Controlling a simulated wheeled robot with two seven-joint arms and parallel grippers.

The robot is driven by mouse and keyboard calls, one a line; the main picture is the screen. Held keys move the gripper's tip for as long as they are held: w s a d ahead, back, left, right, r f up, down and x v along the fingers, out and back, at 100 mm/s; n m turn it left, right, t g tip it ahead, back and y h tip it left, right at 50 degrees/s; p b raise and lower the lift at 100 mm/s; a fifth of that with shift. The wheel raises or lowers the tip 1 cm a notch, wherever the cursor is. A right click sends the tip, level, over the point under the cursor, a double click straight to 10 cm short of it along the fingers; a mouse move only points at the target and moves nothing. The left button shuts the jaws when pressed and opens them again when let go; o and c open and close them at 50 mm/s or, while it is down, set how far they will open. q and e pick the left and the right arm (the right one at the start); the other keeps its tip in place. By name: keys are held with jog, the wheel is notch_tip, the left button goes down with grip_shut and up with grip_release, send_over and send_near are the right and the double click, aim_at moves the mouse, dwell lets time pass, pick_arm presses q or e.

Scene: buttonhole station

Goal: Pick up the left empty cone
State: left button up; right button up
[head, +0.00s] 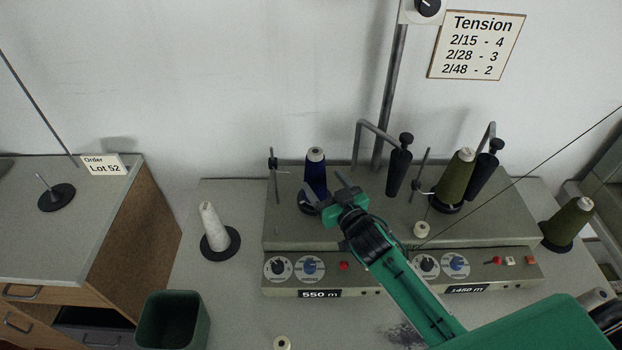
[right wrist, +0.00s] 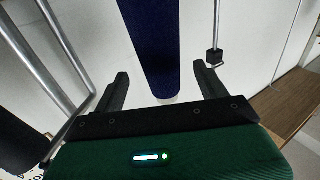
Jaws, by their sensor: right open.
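A plain whitish cone (head: 210,228) stands upright on a black round base on the table, left of the winding machine; whether it is bare or carries white yarn I cannot tell. A dark blue cone (head: 316,168) with a pale tip stands at the machine's left side. My right gripper (head: 327,194) is open at the blue cone, away from the whitish one. In the right wrist view the blue cone (right wrist: 158,45) lies between the spread fingers of the right gripper (right wrist: 161,74); no contact shows. The gripper covers the blue cone's lower part. My left gripper is out of view.
The machine (head: 345,235) carries thin posts, two dark cylinders (head: 398,172) on bent rods and an olive cone (head: 458,175). Another olive cone (head: 568,222) stands at the right. A dark green bin (head: 172,320) is at lower left. Table space around the whitish cone is clear.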

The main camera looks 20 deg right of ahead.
aim_at(320, 176)
jog(key=shift+w+a, duration=0.1)
jog(key=shift+w, duration=0.4)
jog(key=shift+w+r+p, duration=0.1)
jog(key=shift+w+p, duration=0.2)
jog(key=shift+w, duration=0.05)
jog(key=shift+w+a+r+p, duration=0.2)
jog(key=shift+w+p, duration=0.2)
jog(key=shift+w, duration=0.2)
jog(key=p+x, duration=0.1)
jog(key=x, duration=0.2)
jog(key=shift+w+f, duration=0.15)
jog(key=shift+w, duration=0.05)
jog(key=shift+w+a+f, duration=0.1)
jog(key=shift+w+a, duration=0.05)
jog(key=shift+w, duration=0.3)
jog(key=c, duration=1)
jog(key=shift+c, duration=0.2)
